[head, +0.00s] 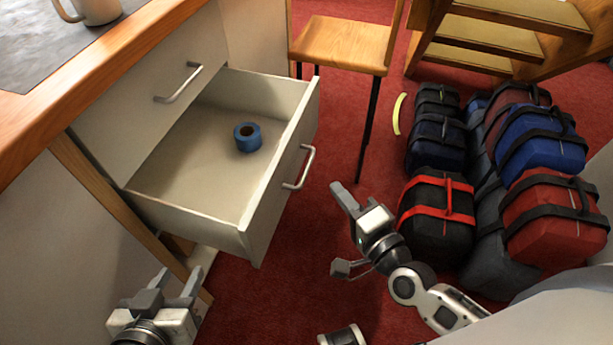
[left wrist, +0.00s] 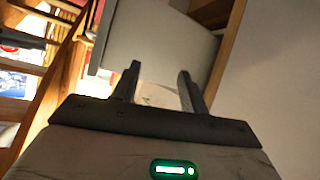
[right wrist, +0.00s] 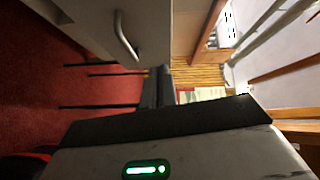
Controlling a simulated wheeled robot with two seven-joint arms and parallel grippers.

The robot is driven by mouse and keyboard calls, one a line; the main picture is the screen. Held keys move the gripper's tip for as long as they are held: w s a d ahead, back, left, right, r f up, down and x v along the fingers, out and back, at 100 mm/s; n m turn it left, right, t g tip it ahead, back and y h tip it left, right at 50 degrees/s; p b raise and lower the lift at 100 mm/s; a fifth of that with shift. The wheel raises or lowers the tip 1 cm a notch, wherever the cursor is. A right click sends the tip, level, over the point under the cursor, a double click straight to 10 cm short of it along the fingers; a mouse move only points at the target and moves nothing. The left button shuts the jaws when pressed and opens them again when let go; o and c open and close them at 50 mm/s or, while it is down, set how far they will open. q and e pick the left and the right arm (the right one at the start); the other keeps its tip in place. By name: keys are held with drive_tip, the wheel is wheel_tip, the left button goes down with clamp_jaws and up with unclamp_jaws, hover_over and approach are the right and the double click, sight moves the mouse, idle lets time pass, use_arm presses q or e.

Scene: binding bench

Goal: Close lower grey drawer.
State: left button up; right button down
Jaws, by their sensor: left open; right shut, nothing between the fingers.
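The lower grey drawer (head: 185,215) is pulled well out of the desk in the head view, with its bar handle (head: 300,167) on the front panel facing right. A blue tape roll (head: 247,137) lies inside it. My right gripper (head: 339,189) is shut and empty, to the right of the drawer front and apart from it. In the right wrist view, a grey front with a handle (right wrist: 123,36) shows beyond the shut fingers (right wrist: 156,70). My left gripper (head: 178,276) is open and empty, below the drawer's near side. Its fingers (left wrist: 160,72) point toward a grey panel in the left wrist view.
The upper drawer (head: 150,95) is closed above it. A wooden chair (head: 345,42) stands behind the open drawer. Several bags (head: 440,215) lie on the right. Red carpet (head: 300,265) is clear between the drawer and my right gripper. A mug (head: 97,10) stands on the desktop.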

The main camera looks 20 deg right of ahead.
drive_tip(key=w+a, duration=0.1)
drive_tip(key=w, duration=0.3)
drive_tip(key=w+a+m, duration=0.1)
drive_tip(key=w, duration=0.3)
drive_tip(key=w+a+f+m, duration=0.1)
drive_tip(key=w, duration=0.3)
drive_tip(key=shift+t+h, duration=0.3)
drive_tip(key=shift+h, duration=0.1)
drive_tip(key=shift+w+a, duration=0.3)
drive_tip(key=shift+a, duration=0.1)
drive_tip(key=shift+w, duration=0.1)
